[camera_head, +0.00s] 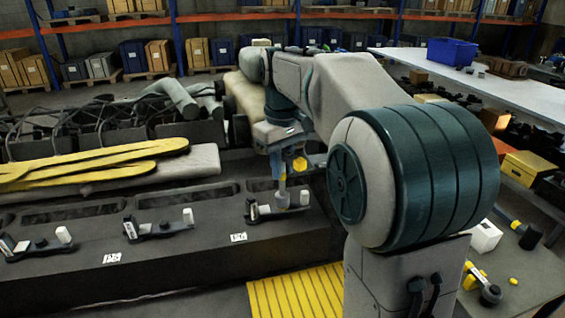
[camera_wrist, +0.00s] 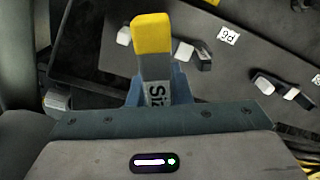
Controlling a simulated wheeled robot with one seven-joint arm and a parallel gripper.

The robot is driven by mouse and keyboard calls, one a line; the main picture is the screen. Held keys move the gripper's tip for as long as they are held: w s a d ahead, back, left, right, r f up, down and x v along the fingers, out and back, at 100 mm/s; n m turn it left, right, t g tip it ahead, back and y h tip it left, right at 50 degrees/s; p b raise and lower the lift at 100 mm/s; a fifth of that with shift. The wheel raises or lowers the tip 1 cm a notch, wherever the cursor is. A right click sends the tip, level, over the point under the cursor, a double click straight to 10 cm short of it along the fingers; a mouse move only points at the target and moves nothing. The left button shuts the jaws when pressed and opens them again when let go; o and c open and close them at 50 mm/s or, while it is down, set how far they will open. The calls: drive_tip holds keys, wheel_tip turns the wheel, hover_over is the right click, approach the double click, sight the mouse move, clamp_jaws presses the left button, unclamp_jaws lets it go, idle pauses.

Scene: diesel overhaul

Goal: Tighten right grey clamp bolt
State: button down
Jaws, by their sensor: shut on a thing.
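My gripper (camera_head: 284,150) is shut on a tool (camera_wrist: 152,60) with a yellow end and a grey body marked "Siz". In the head view the yellow part of the tool (camera_head: 300,164) shows beside the gripper, and a grey shaft points down over the rightmost clamp (camera_head: 264,213). The shaft's lower end appears at the middle of this clamp, beside its pale upright end piece (camera_head: 304,198). I cannot tell whether it is seated on the bolt, which is hidden. In the wrist view a clamp (camera_wrist: 200,56) lies just beyond the tool.
Two similar clamps, a middle one (camera_head: 150,232) and a left one (camera_head: 38,244), sit along the dark engine deck. Yellow slats (camera_head: 90,165) lie behind them. A bench at right (camera_head: 535,275) holds a white box (camera_head: 485,236) and a tool (camera_head: 489,294).

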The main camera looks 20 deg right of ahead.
drive_tip(key=m+p, duration=0.1)
drive_tip(key=m, duration=0.3)
drive_tip(key=shift+r+m, duration=0.1)
drive_tip(key=shift+m, duration=0.2)
drive_tip(key=m+p, duration=0.1)
drive_tip(key=m, duration=0.8)
drive_tip(key=shift+p, duration=0.4)
drive_tip(key=m, duration=0.3)
drive_tip(key=shift+p, duration=0.3)
drive_tip(key=m, duration=0.4)
drive_tip(key=shift+m+p, duration=0.3)
drive_tip(key=shift+p, duration=0.1)
drive_tip(key=m, duration=0.3)
drive_tip(key=shift+p, duration=0.3)
drive_tip(key=m+p, duration=0.1)
drive_tip(key=m, duration=0.3)
drive_tip(key=shift+w+m, duration=0.1)
drive_tip(key=shift+m, duration=0.2)
drive_tip(key=shift+f+m, duration=0.2)
drive_tip(key=shift+m, duration=1.5)
drive_tip(key=shift+r+p, duration=0.1)
drive_tip(key=shift+p, duration=0.2)
